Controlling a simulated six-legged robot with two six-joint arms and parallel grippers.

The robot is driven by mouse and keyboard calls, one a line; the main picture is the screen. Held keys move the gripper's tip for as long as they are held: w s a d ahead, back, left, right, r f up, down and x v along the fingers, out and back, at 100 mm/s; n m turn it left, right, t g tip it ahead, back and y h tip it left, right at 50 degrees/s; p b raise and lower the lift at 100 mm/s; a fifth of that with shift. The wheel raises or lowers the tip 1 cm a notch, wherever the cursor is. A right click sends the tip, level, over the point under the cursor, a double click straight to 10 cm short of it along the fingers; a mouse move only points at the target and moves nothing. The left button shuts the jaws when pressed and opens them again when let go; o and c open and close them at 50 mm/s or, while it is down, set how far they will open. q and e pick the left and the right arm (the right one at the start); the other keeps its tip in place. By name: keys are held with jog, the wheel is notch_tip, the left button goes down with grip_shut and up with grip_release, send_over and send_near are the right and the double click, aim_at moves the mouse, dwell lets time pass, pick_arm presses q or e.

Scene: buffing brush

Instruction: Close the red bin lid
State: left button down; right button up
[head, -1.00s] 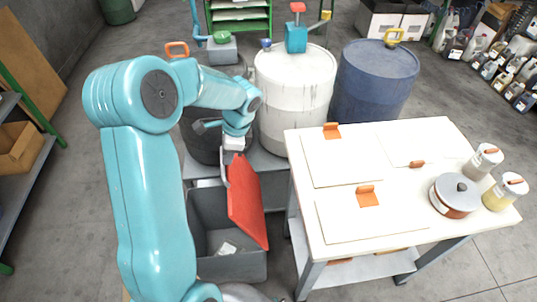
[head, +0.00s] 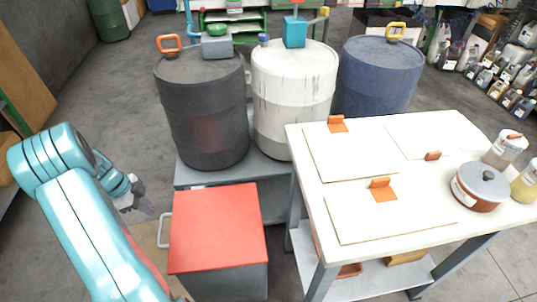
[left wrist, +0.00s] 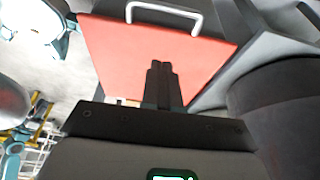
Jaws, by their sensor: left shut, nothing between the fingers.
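The red bin lid (head: 217,226) lies flat over the grey bin (head: 232,284) in the head view, covering its opening. A pale handle (head: 162,230) sticks out at its left edge. The lid also fills the middle of the left wrist view (left wrist: 120,60), with the handle (left wrist: 163,15) at the top. My left gripper (head: 148,208) is just left of the lid and apart from the handle. In the wrist view its dark fingers (left wrist: 163,72) are together with nothing between them. My right gripper does not show.
A dark drum (head: 203,110), a white drum (head: 293,95) and a blue drum (head: 376,75) stand on a grey platform behind the bin. A white-topped table (head: 325,215) with panels, a pot (head: 478,188) and jars is close on the right. Floor to the left is open.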

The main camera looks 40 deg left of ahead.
pick_arm(q)
notch_tip(320, 180, down, 12)
jog(key=s+a+b, duration=0.1)
jog(key=s+b, duration=0.1)
jog(key=b, duration=0.6)
jog(key=shift+a, duration=0.15)
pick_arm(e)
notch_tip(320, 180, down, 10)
